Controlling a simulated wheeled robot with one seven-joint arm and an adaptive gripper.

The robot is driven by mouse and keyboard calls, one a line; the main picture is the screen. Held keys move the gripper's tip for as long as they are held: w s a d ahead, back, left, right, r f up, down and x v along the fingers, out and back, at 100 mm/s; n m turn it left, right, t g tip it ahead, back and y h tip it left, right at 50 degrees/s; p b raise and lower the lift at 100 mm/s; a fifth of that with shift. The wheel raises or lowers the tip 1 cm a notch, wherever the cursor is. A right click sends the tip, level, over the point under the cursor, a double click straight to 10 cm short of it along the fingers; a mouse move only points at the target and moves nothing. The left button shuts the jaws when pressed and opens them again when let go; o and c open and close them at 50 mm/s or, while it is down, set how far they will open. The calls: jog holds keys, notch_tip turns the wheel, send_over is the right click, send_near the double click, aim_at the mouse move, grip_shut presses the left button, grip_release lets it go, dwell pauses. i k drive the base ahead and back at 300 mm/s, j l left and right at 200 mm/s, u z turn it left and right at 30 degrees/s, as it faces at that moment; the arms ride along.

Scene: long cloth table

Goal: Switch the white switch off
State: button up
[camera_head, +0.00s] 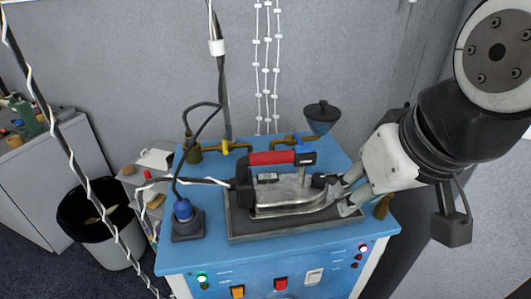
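The white switch (314,276) is a small pale rocker on the front panel of the blue ironing unit (200,253), near the bottom of the picture. Its on or off position is too small to tell. My gripper (345,193) comes in from the right, above the unit's top and near the front tip of the iron. Its two fingers are spread apart, with nothing seen held between them. The gripper is above and to the right of the white switch and clear of it. Whether a finger touches the iron or its tray cannot be told.
A steam iron (290,190) with a red handle lies on a dark tray (262,236). A red switch (281,284) and an orange switch (237,291) sit left of the white one. A bin (107,238) is at left.

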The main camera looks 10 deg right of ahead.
aim_at(314, 278)
jog(key=i, duration=0.35)
jog(key=k+z, duration=0.1)
jog(key=k, duration=0.55)
jog(key=z, duration=1.7)
jog(key=j+z, duration=0.1)
jog(key=z, duration=0.3)
jog(key=k+j+z, duration=0.1)
jog(key=z, duration=0.25)
jog(key=k+z, duration=0.1)
jog(key=z, duration=0.3)
jog(key=k+j+z, duration=0.1)
jog(key=z, duration=0.3)
jog(key=k+j, duration=0.2)
jog(key=k, duration=0.3)
jog(key=k+j, duration=0.15)
jog(key=k, duration=0.35)
jog(key=k+j, duration=0.2)
jog(key=k, duration=0.3)
jog(key=k+j, duration=0.15)
jog(key=k, duration=0.35)
jog(key=k+j, duration=0.2)
jog(key=k, duration=0.3)
